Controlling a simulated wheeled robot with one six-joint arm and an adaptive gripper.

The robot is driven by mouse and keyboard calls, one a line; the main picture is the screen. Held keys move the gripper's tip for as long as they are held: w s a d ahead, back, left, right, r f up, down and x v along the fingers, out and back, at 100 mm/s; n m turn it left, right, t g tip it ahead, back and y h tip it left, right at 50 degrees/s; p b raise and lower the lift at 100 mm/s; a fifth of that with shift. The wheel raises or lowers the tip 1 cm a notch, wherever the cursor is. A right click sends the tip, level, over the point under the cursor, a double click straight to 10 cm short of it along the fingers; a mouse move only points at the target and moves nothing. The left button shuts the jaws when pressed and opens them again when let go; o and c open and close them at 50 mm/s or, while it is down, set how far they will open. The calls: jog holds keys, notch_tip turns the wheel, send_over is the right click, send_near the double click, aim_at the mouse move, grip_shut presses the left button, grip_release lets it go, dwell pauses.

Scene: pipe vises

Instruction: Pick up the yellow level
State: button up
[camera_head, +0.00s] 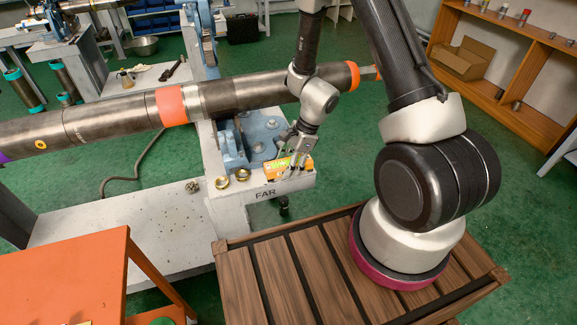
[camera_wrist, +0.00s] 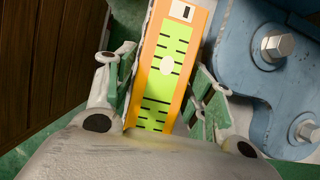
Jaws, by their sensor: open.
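The yellow level (camera_head: 275,168) lies on the light grey bench end marked FAR, beside the blue vise base (camera_head: 258,132). It has an orange-yellow body and a lime-green face with dark marks. In the wrist view the level (camera_wrist: 165,68) runs lengthwise up the picture, its near end hidden by my gripper's body. My gripper (camera_head: 293,168) is low over the bench at the level. In the wrist view my gripper (camera_wrist: 161,66) is open, with one green-padded finger on each side of the level. I cannot tell whether the fingers touch it.
A large dark pipe with orange bands (camera_head: 90,121) passes above the bench. Blue metal with bolts (camera_wrist: 277,45) stands close right of the fingers in the wrist view. An orange table (camera_head: 65,280) is front left.

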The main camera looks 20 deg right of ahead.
jog(key=shift+c, duration=0.2)
jog(key=c, duration=1)
jog(key=shift+c, duration=0.2)
